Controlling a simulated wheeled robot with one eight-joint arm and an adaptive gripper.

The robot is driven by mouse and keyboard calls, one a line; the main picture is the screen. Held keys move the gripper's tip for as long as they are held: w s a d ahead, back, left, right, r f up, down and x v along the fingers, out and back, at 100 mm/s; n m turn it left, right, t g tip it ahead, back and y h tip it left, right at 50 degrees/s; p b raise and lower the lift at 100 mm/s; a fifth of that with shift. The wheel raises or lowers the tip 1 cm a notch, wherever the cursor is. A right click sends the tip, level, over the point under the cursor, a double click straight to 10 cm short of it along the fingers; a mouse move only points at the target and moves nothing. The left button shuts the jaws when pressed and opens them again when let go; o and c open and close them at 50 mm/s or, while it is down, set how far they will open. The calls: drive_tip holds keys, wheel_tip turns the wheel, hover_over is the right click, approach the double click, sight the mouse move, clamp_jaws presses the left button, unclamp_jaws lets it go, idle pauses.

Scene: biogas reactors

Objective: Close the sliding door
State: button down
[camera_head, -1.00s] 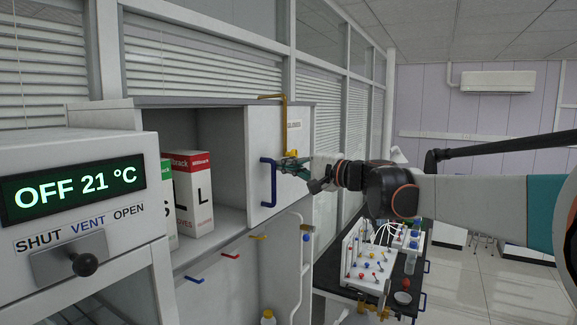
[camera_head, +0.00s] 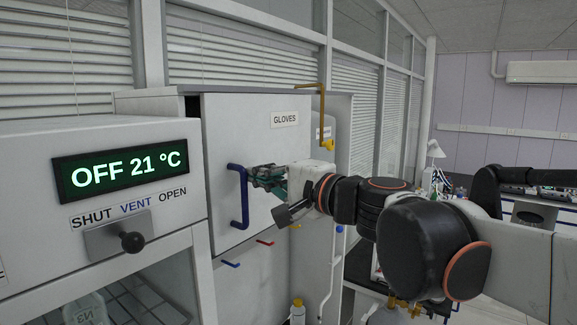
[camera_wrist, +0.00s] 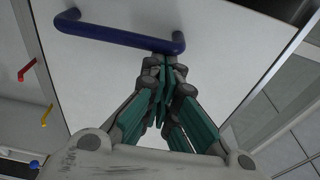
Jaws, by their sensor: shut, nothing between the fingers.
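The white sliding door (camera_head: 275,150) with a GLOVES label covers the front of the cabinet in the head view. Its blue handle (camera_head: 238,212) is on the left part of the door; the handle also shows at the top of the wrist view (camera_wrist: 112,32). My gripper (camera_head: 254,177) is shut and empty, its fingertips close against the right side of the handle. In the wrist view my gripper (camera_wrist: 166,66) meets the handle near its right end. A narrow dark gap shows at the door's upper left edge.
A white oven (camera_head: 100,140) with a green "OFF 21 °C" display and a black-knobbed lever (camera_head: 130,242) stands close at the left. A yellow pipe (camera_head: 322,110) runs beside the door. A dark bench (camera_head: 357,265) is at the right.

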sight(246, 180)
drive_tip(key=s+a, duration=0.2)
drive_tip(key=s, duration=0.1)
drive_tip(key=shift+s+a, duration=0.3)
drive_tip(key=shift+d+f, duration=0.1)
